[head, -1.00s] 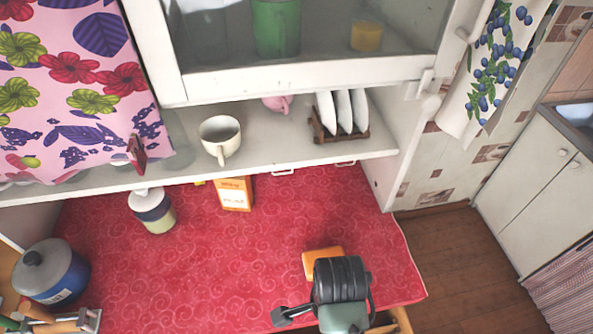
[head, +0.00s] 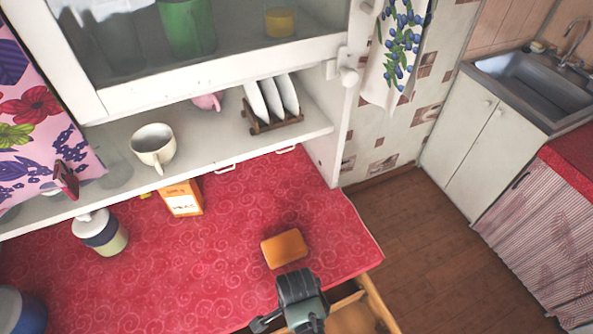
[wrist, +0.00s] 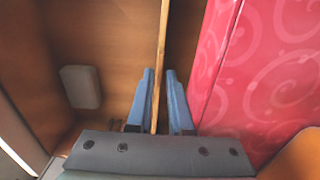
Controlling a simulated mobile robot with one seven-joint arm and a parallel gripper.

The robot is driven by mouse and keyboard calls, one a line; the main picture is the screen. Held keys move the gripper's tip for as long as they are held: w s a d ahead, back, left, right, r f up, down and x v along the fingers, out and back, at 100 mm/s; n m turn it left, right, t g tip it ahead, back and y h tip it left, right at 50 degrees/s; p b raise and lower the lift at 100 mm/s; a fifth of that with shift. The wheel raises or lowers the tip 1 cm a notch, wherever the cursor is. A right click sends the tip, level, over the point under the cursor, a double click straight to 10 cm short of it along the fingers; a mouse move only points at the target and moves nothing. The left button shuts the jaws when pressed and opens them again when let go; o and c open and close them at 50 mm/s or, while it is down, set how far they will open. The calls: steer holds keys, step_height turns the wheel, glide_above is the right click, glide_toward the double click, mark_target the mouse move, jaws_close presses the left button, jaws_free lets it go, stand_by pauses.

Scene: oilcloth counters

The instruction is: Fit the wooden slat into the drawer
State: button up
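The wooden slat (wrist: 162,45) is a long, thin light-brown strip in the wrist view. It runs from the top edge down between the two blue fingers of my gripper (wrist: 160,85). The fingers are close together on either side of it, and its near end is hidden at the palm. Behind it is the brown inside of the open drawer (wrist: 100,30). In the head view the drawer (head: 352,318) shows at the counter's front edge, partly hidden by my arm. My fingers and the slat cannot be made out there.
The red oilcloth counter (head: 225,265) borders the drawer. An orange-brown block (head: 284,248) lies on it near my arm. An orange box (head: 182,198) and a lidded jar (head: 100,232) stand farther back. A pale rounded piece (wrist: 80,87) shows in the wrist view.

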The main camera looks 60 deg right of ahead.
steer(key=shift+f, duration=0.7)
steer(key=shift+c, duration=0.3)
jaws_close()
stand_by(0.6)
